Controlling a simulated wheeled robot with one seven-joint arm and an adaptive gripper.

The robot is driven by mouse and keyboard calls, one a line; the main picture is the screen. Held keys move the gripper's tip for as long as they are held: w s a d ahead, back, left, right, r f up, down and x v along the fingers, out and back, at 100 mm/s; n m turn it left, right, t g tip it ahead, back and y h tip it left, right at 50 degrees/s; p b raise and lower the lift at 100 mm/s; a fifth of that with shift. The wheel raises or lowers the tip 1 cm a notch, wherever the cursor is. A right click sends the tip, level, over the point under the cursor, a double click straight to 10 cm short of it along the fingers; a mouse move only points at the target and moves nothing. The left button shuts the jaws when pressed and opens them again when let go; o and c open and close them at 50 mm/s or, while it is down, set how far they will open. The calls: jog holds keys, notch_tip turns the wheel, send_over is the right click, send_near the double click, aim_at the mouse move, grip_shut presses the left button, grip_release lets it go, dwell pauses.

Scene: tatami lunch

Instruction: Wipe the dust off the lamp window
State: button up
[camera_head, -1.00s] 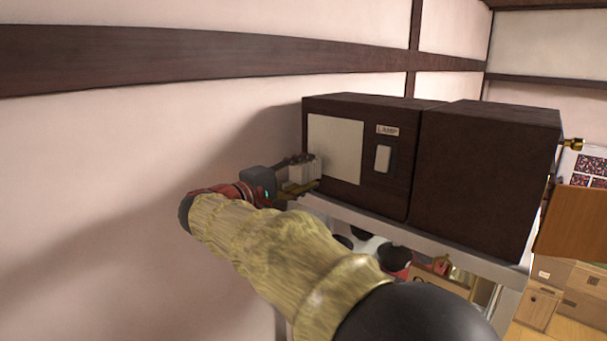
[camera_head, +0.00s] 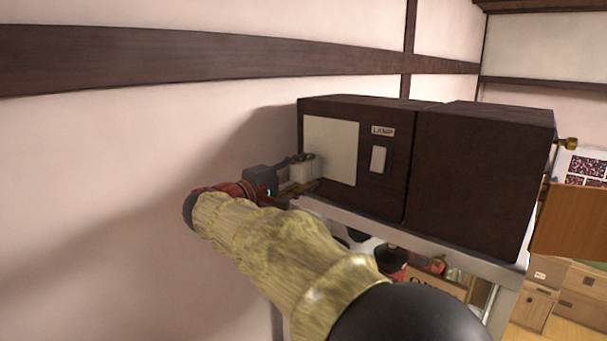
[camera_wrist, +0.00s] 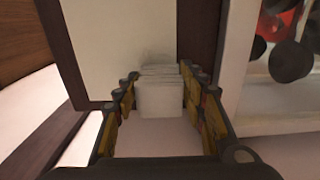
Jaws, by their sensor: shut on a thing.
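The lamp window (camera_head: 335,145) is a pale cream panel on the front of a dark brown box, left of a LAMP label. It fills the upper middle of the wrist view (camera_wrist: 105,45). My gripper (camera_head: 304,180) is at the window's lower left corner in the head view. It is shut on a white, layered block or folded cloth (camera_wrist: 160,100), which also shows in the head view (camera_head: 302,167). A faint grey smudge shows on the panel just beyond the white block in the wrist view. I cannot tell whether the block touches the panel.
A light switch (camera_head: 379,159) sits right of the window under the LAMP label (camera_head: 383,131). The box (camera_head: 480,180) stands on a pale shelf (camera_head: 440,247). Items lie below the shelf, including a red and black one (camera_head: 391,258). The wall is close on the left.

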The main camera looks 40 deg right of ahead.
jog(key=shift+s, duration=0.15)
jog(key=shift+s+d+b, duration=0.1)
jog(key=shift+s+b, duration=1.65)
jog(key=shift+s, duration=0.2)
jog(key=shift+w, duration=0.15)
jog(key=shift+w, duration=1.95)
jog(key=shift+a+f+b, duration=0.15)
jog(key=shift+a+b, duration=0.4)
jog(key=shift+a, duration=0.1)
jog(key=shift+s+a+b, duration=0.15)
jog(key=shift+a+b, duration=0.2)
jog(key=shift+a, duration=0.8)
jog(key=shift+s+a+b, duration=0.1)
jog(key=shift+a+b, duration=0.25)
jog(key=shift+a, duration=0.8)
